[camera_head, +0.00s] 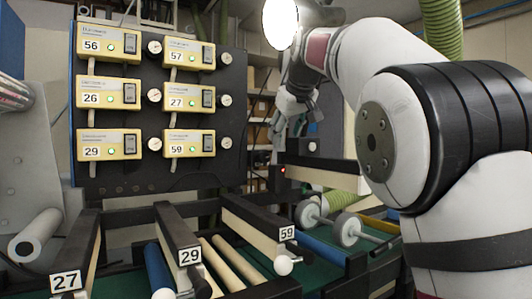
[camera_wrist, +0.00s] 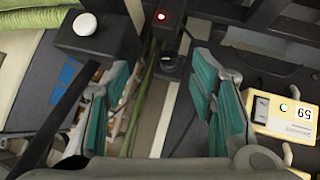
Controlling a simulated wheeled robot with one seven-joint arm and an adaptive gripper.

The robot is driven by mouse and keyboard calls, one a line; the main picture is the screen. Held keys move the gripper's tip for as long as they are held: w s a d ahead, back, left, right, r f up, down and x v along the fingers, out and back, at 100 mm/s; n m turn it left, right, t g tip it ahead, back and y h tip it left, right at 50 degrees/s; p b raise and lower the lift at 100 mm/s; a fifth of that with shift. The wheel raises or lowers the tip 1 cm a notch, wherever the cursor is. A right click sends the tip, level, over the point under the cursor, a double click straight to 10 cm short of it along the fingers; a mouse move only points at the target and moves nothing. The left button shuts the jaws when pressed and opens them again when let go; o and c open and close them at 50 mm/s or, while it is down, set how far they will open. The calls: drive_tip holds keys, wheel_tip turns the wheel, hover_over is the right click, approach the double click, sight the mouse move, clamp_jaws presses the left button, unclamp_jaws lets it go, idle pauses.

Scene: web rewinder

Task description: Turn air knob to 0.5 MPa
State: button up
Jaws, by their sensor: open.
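My gripper (camera_head: 291,125) hangs at the end of my arm, right of the panel of yellow control boxes. In the wrist view my gripper (camera_wrist: 162,90) has its two teal-padded fingers wide apart, with nothing held between them. A small dark round knob (camera_wrist: 171,63) shows beyond and between the fingertips, apart from them. It may be the air knob; no pressure reading or scale can be read. A white round button (camera_wrist: 85,24) on a dark box lies to the upper left. It also appears in the head view as a small white button (camera_head: 312,146).
A red light (camera_wrist: 162,15) glows beside the dark knob. A yellow box marked 59 (camera_wrist: 285,115) is close right of the gripper. The panel (camera_head: 120,165) carries several numbered boxes and small round gauges (camera_head: 154,95). Numbered rail arms (camera_head: 255,222) extend below, with grey rollers (camera_head: 346,229) at right.

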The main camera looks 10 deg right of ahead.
sight(265, 157)
drive_tip(key=w+a+f+n+t, duration=0.1)
drive_tip(key=w+f, duration=0.1)
drive_tip(key=w, duration=0.2)
drive_tip(key=w+f+n+t, duration=0.2)
drive_tip(key=w+f, duration=0.1)
drive_tip(key=w, duration=0.1)
drive_tip(key=w+a+f+n+t, duration=0.1)
drive_tip(key=w+f+t, duration=0.1)
drive_tip(key=w, duration=0.3)
drive_tip(key=shift+a+f+n+y, duration=0.3)
drive_tip(key=shift+a+f+n, duration=0.05)
drive_tip(key=shift+n, duration=0.05)
idle(0.4)
drive_tip(key=c, duration=1.1)
